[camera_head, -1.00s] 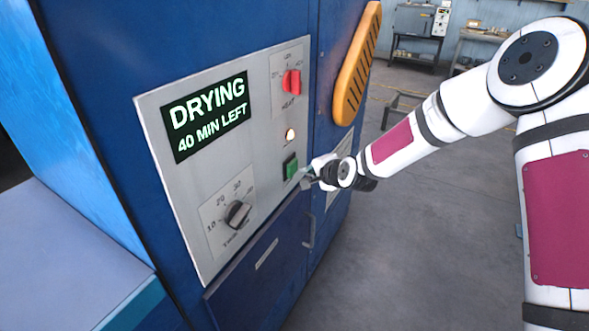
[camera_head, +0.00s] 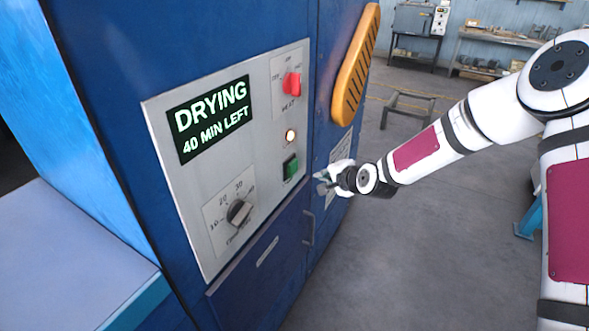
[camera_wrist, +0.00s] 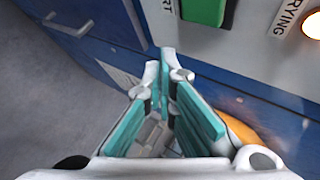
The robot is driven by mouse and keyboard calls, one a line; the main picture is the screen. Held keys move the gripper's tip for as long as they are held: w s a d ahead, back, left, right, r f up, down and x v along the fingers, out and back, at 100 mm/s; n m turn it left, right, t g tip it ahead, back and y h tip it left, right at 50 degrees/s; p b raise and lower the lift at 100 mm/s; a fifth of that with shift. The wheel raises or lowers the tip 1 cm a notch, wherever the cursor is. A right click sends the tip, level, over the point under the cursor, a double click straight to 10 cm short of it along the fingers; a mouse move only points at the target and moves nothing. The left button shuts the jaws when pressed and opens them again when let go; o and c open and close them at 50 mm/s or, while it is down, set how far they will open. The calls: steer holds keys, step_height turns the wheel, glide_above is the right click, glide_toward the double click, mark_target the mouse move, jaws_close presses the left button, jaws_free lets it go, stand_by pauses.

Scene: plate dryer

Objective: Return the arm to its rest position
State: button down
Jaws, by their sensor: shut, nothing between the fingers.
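My gripper (camera_head: 323,182) is at the right of the control panel (camera_head: 210,238) in the head view, with a gap between it and the green button (camera_head: 290,167). In the wrist view my gripper (camera_wrist: 166,60) has its teal-padded fingers together at the tips, with nothing between them. The green button also shows at the top of the wrist view (camera_wrist: 203,10). The panel display (camera_head: 212,118) reads "DRYING 40 MIN LEFT". The indicator lamp (camera_head: 290,135) glows. My arm reaches in from the right.
The blue dryer cabinet (camera_head: 100,60) fills the left. An orange slotted handle (camera_head: 355,70) sticks out above my gripper. A drawer with a handle (camera_head: 309,228) is below the panel. Open grey floor (camera_head: 400,260) lies to the right. A low metal stand (camera_head: 408,108) and benches are behind.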

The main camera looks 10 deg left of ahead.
steer(key=s+d+r+n+g+h, duration=0.1)
steer(key=s+d+r+n+h, duration=0.25)
steer(key=s+d+r, duration=0.45)
steer(key=s+d+r+n+g+h, duration=0.1)
steer(key=s+d+r+n+h, duration=0.25)
steer(key=s+d+r, duration=0.7)
steer(key=s+r, duration=0.1)
steer(key=s, duration=0.6)
steer(key=s+d+r+n+g, duration=0.1)
steer(key=s+d+r, duration=0.1)
steer(key=s, duration=0.5)
steer(key=s+d+r+n, duration=0.1)
steer(key=s+r, duration=0.2)
steer(key=s, duration=0.5)
steer(key=shift+s+d+r+g, duration=0.3)
steer(key=shift+s+r+g, duration=0.05)
steer(key=shift+r+g, duration=0.05)
stand_by(3.5)
